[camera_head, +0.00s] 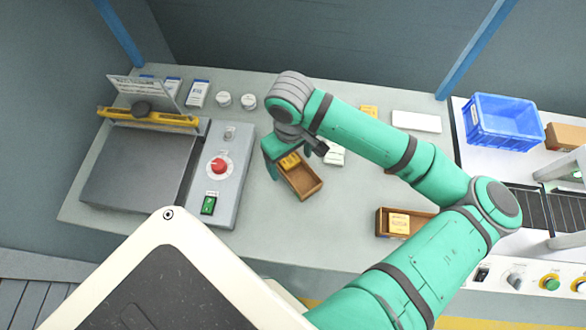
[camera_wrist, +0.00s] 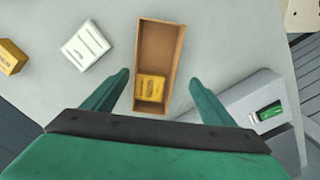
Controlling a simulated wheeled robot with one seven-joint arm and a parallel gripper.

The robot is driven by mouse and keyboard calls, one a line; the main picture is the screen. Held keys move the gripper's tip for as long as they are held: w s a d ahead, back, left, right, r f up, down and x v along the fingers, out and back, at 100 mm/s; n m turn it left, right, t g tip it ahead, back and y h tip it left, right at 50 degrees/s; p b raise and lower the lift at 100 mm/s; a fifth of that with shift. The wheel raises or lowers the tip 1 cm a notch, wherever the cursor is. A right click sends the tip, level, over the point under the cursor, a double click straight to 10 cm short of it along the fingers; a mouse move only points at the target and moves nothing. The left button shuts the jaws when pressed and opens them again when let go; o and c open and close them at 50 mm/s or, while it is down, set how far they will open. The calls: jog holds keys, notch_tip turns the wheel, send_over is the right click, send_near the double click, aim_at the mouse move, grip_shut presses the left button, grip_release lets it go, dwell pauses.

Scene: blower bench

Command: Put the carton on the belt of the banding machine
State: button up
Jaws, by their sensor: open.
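A brown open-topped carton (camera_head: 308,183) with a yellow packet (camera_head: 289,161) at one end lies on the grey bench near its middle. In the wrist view the carton (camera_wrist: 160,48) lies between and ahead of my fingers, its near end with the yellow packet (camera_wrist: 151,88) between them. My gripper (camera_wrist: 160,78) is open, with a finger on each side and gaps to the carton's walls. In the head view my gripper (camera_head: 287,160) is over the carton's far end and hides part of it. The banding machine's dark belt (camera_head: 527,207) is at the right edge, partly cut off.
A second brown open carton (camera_head: 381,221) with a yellow packet sits right of centre, partly behind my arm. A blue crate (camera_head: 503,122) and a brown box (camera_head: 565,136) stand at the right. A grey machine (camera_head: 226,180) with a red button is at the left.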

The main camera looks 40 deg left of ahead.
aim_at(294, 172)
jog(key=f, duration=0.3)
jog(key=w+f, duration=0.1)
jog(key=shift+d+f, duration=0.15)
jog(key=shift+f, duration=0.25)
jog(key=shift+c, duration=0.7)
jog(key=c, duration=1.1)
